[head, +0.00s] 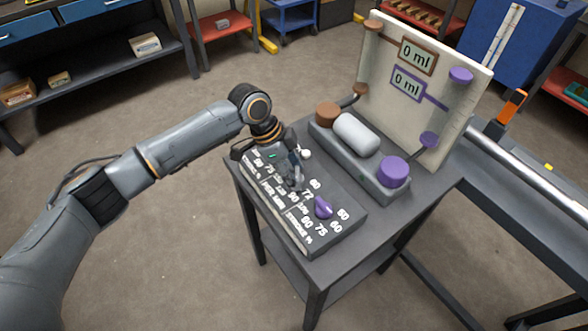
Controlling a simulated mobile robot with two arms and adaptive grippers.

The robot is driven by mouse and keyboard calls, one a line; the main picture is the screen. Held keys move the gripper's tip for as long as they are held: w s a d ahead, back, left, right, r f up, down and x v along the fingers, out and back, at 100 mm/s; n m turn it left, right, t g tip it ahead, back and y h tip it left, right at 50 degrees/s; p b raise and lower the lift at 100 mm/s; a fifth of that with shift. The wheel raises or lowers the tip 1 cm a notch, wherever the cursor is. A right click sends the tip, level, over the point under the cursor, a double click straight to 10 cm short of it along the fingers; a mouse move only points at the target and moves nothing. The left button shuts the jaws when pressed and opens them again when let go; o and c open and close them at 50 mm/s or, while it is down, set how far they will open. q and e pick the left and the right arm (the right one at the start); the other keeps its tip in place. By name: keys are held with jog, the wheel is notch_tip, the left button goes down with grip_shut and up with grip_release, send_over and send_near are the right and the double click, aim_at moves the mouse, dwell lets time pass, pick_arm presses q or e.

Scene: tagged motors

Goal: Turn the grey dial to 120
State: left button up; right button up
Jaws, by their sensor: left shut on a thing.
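A dark control panel (316,236) lies on a grey table, with rows of white numbers and scale names. My left gripper (296,182) reaches down onto the middle of the panel and is shut, at the place of the grey dial. The gripper hides that dial almost wholly, so its pointer cannot be read. The numbers 72 and 90 show close to the fingers; 120 cannot be made out clearly. A purple dial (323,207) sits just right of and below the gripper, apart from it. A small white knob (305,153) shows behind the gripper. My right gripper is not in view.
Behind the panel stands a grey block with a brown cap (328,113), a white cylinder (357,134) and a purple cap (393,171). An upright board (440,115) carries two "0 ml" displays. The table's front edge is close to the panel.

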pick_arm(q)
jog(key=m+b, duration=0.1)
jog(key=m, duration=0.1)
jog(key=m+g+b, duration=0.1)
jog(key=m, duration=0.1)
jog(key=shift+w+d+f+m+g+y, duration=0.1)
jog(key=shift+d+f+m+g+y, duration=0.05)
jog(key=shift+m+g+y, duration=0.15)
jog(key=m+b, duration=0.1)
jog(key=m, duration=0.1)
jog(key=m+g+y+b, duration=0.1)
jog(key=m, duration=0.2)
jog(key=shift+w+g+b, duration=0.1)
jog(key=shift+g+b, duration=0.2)
jog(key=shift+b, duration=0.1)
jog(key=o, duration=1.2)
jog(key=shift+c, duration=0.2)
jog(key=shift+r, duration=0.2)
jog(key=v, duration=1.2)
jog(key=shift+d, duration=0.2)
